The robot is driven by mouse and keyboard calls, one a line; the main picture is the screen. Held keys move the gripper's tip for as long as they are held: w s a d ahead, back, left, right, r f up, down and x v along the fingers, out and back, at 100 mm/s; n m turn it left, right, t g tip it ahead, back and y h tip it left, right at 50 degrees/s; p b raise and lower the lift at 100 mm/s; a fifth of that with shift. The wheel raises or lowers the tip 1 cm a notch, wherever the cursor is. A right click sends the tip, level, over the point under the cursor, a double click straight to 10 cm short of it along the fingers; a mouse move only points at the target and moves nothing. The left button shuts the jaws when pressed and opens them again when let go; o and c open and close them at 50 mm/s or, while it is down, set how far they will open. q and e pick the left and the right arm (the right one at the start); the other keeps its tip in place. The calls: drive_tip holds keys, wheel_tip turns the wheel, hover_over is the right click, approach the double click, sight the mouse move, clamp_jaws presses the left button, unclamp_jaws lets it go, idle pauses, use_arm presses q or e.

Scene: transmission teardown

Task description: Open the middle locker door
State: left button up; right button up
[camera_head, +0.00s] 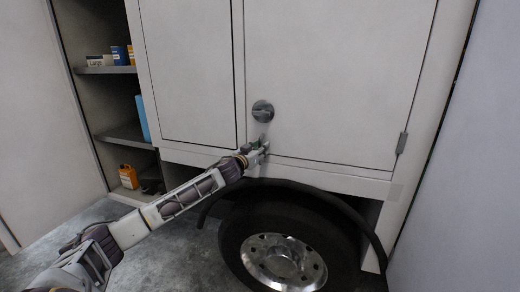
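A large pale grey locker door (335,85) with a round dark knob (262,111) near its lower left corner appears shut. Its hinge (402,143) is low on the right edge. Another pale door panel (188,75) lies to its left and also looks shut. I cannot tell for certain which one is the middle locker door. My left gripper (262,148) is just below the knob, close to the door's lower left corner, and appears apart from the knob. Its fingers are small and hard to make out. My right gripper is not in view.
A large wheel (285,258) under a dark curved fender is below the door. At the left, an open compartment has shelves (108,70) with boxes and an orange container (128,176). A pale wall (460,190) stands on the right. Grey floor shows at the lower left.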

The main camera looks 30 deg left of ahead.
use_arm(q)
drive_tip(key=shift+c, duration=0.2)
clamp_jaws()
drive_tip(key=shift+s, duration=0.1)
